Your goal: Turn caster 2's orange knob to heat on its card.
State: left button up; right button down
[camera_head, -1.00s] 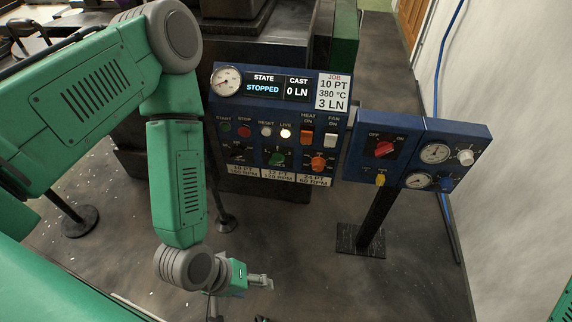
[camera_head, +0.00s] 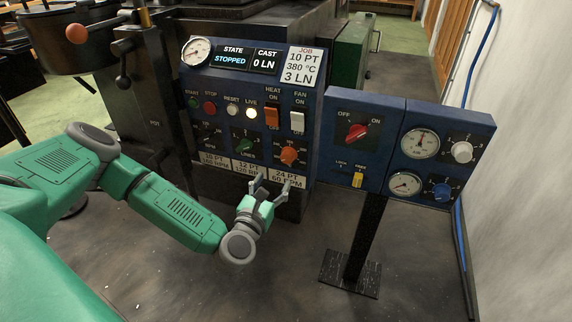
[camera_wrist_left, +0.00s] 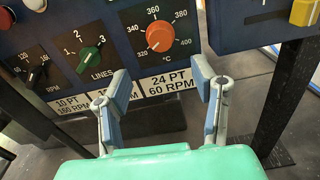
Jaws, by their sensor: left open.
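The orange knob (camera_head: 289,155) is on the lower right of the blue control panel, beside a green knob (camera_head: 239,145). In the left wrist view the orange knob (camera_wrist_left: 160,35) sits in a °C dial marked 320 to 400; its exact setting is hard to read. The job card (camera_head: 302,66) at the panel's top right reads 10 PT, 380 °C, 3 LN. My left gripper (camera_head: 272,187) is open and empty, just below and in front of the orange knob, not touching it. Its fingers (camera_wrist_left: 163,80) stand apart below the dial. My right gripper is not in view.
Labels (camera_wrist_left: 170,83) run under the knobs. To the right, a second blue box (camera_head: 405,150) on a black post (camera_head: 365,235) carries a red switch (camera_head: 357,132), a yellow lever (camera_head: 358,179) and gauges. Floor is open below the panel.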

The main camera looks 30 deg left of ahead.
aim_at(285, 160)
pick_arm(q)
jog(key=x, duration=0.2)
jog(key=b+x, duration=0.1)
jog(key=x, duration=0.2)
jog(key=shift+w+d+b, duration=0.3)
jog(key=shift+w, duration=0.2)
jog(key=w+a, duration=0.1)
jog(key=w, duration=0.1)
jog(key=w+a+b, duration=0.1)
jog(key=w, duration=0.1)
jog(key=shift+w+a+f, duration=0.1)
jog(key=shift+a+f, duration=0.1)
jog(key=shift+a, duration=0.05)
jog(key=shift+w+d+r, duration=0.1)
jog(key=shift+w+d, duration=0.05)
jog(key=shift+d+r, duration=0.2)
jog(key=shift+d, duration=0.2)
jog(key=shift+a, duration=0.15)
jog(key=c, duration=1.1)
jog(key=shift+a+f, duration=0.15)
jog(key=shift+a, duration=0.1)
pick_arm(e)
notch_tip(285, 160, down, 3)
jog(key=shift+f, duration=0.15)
